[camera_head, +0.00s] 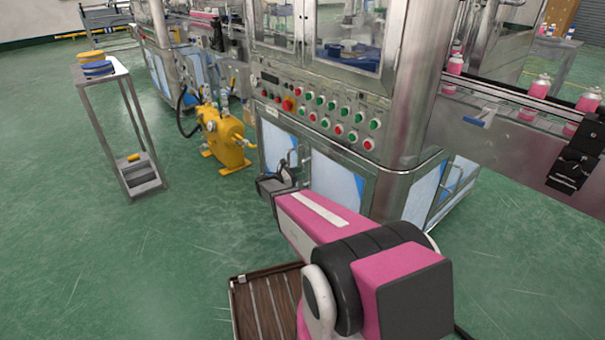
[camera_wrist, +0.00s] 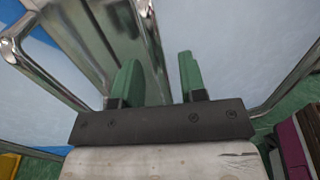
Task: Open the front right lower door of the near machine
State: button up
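The near machine (camera_head: 325,110) is a steel cabinet with lower doors of pale, blue-edged panels. Its front right lower door (camera_head: 338,184) looks shut, with a chrome bar handle (camera_head: 306,163) at its left edge. My gripper (camera_head: 284,174) is in front of the lower doors, near the handles. In the wrist view, its two green fingers (camera_wrist: 160,62) are apart. The neighbouring door's handle (camera_wrist: 50,68) is to the left. My gripper hides part of the left door (camera_head: 279,142).
A button panel (camera_head: 325,112) sits above the doors. A conveyor (camera_head: 520,100) with pink cans is at the right. Green floor is open at the left.

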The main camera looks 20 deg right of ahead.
jog(key=shift+w+d, duration=0.15)
jog(key=shift+d, duration=0.75)
grip_shut()
jog(key=shift+a, duration=0.1)
